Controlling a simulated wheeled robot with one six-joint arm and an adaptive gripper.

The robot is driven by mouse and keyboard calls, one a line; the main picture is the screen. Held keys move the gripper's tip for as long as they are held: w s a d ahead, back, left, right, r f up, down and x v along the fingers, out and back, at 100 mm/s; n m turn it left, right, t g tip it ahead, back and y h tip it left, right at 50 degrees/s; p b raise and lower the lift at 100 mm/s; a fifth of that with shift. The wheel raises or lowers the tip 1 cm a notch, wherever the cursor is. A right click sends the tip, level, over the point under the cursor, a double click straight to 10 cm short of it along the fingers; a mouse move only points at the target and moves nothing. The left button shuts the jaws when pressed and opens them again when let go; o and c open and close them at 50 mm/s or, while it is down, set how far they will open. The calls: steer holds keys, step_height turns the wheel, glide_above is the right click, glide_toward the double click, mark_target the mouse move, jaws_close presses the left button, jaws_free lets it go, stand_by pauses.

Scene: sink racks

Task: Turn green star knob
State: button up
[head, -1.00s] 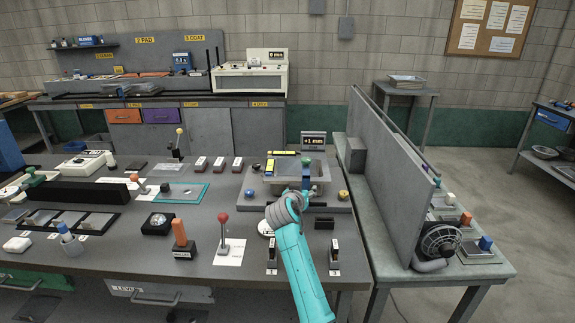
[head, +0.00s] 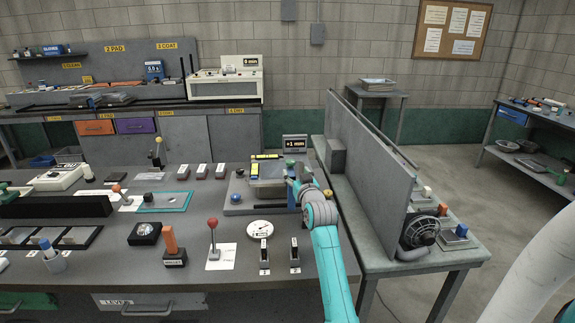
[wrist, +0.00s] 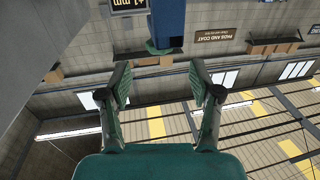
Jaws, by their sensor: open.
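A small green knob (head: 290,162) shows on the device at the bench's right end, in front of the display (head: 295,142) that reads +1 mm. My gripper (head: 299,178) is close to it, and my wrist partly hides the device there. In the wrist view, which is upside down, my gripper (wrist: 159,77) is open with nothing between its fingers. A blue post (wrist: 167,20) with a darker end lies beyond the fingertips, apart from them. The knob's star shape is too small to make out.
A tall grey panel (head: 370,160) stands close on the right. A round dial (head: 260,228), a red-ball lever (head: 213,223) and two small switches (head: 265,250) stand in front.

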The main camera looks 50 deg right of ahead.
mark_target(292, 166)
steer(key=x, duration=0.8)
steer(key=shift+w, duration=0.1)
steer(key=c, duration=1.2)
